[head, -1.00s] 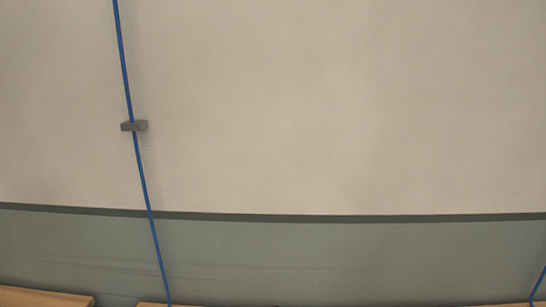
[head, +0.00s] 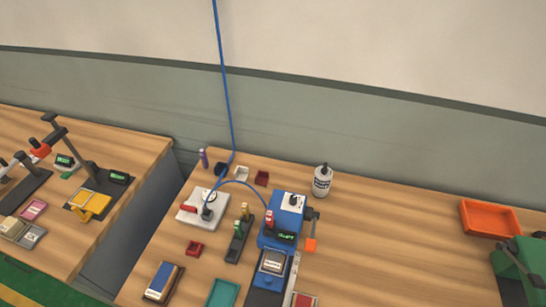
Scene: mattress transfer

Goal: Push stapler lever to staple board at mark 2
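A blue bench machine (head: 281,234) stands on the wooden table in the middle of the head view. It has a white dial on top, a small dark display with green digits, and a lever with an orange grip (head: 310,245) on its right side. A green machine (head: 520,264) with a dark arm is cut off at the right edge. I cannot tell which of these is the stapler. A grey plate (head: 273,262) lies at the front of the blue machine. No board with a readable mark 2 shows. Neither of my grippers is in view.
A blue hose (head: 224,90) hangs down to a white block (head: 203,209) with a gauge. A white bottle (head: 322,183) and an orange tray (head: 489,218) stand at the back. A gap (head: 134,215) separates the left table (head: 125,150). The table's right middle (head: 400,240) is clear.

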